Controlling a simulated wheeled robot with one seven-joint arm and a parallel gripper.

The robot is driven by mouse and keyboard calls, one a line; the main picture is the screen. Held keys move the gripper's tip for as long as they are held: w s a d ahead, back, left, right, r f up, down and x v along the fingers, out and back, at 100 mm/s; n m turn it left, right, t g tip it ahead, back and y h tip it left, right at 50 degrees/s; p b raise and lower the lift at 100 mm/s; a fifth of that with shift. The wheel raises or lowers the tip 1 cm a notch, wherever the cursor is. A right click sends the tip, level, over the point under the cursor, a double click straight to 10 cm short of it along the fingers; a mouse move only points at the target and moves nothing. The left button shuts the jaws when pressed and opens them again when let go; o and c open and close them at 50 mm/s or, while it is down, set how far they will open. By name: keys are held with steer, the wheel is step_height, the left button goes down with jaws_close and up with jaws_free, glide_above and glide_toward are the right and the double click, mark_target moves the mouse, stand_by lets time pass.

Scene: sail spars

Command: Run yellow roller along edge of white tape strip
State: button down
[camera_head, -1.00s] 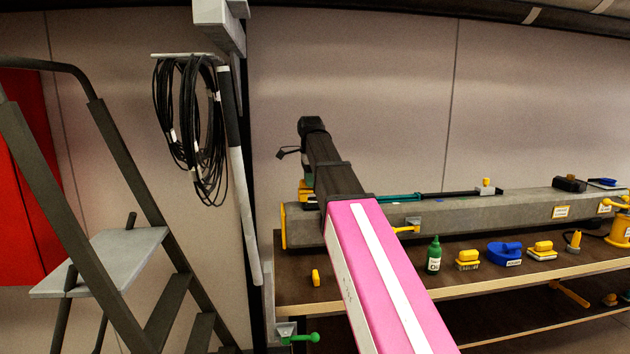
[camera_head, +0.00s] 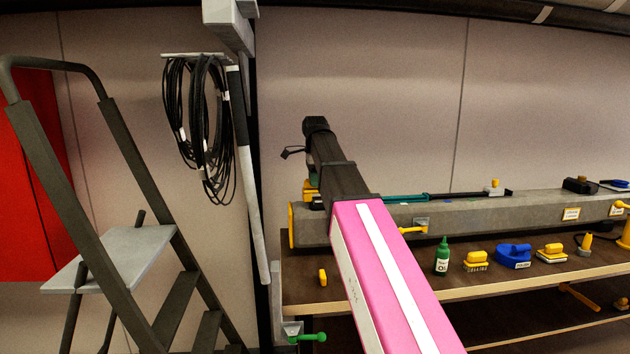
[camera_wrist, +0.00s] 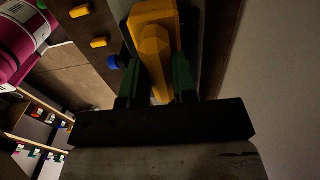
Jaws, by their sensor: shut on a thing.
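A yellow tool, apparently the roller (camera_wrist: 157,50), sits between the green fingers of my gripper (camera_wrist: 155,75) in the wrist view. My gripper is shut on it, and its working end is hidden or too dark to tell. In the head view my gripper is mostly hidden behind my arm, at the left end of a long grey beam (camera_head: 470,213). A bit of yellow (camera_head: 310,188) shows beside it there; I cannot tell if it is the roller. A teal spar (camera_head: 405,198) lies along the beam. I cannot make out the white tape strip in either view.
A shelf (camera_head: 370,292) below the beam holds a green bottle (camera_head: 442,258), a blue tool (camera_head: 513,256) and several yellow tools. A stepladder (camera_head: 110,255) stands at left. Black cable coils (camera_head: 195,130) hang on the wall. A green-handled clamp (camera_head: 305,337) is at the shelf's left end.

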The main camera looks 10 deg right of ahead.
steer(key=shift+a, duration=0.1)
steer(key=shift+a, duration=1.6)
steer(key=shift+d, duration=0.1)
steer(key=shift+d, duration=1.6)
steer(key=shift+d, duration=0.1)
steer(key=shift+d, duration=1.55)
steer(key=shift+d, duration=1.7)
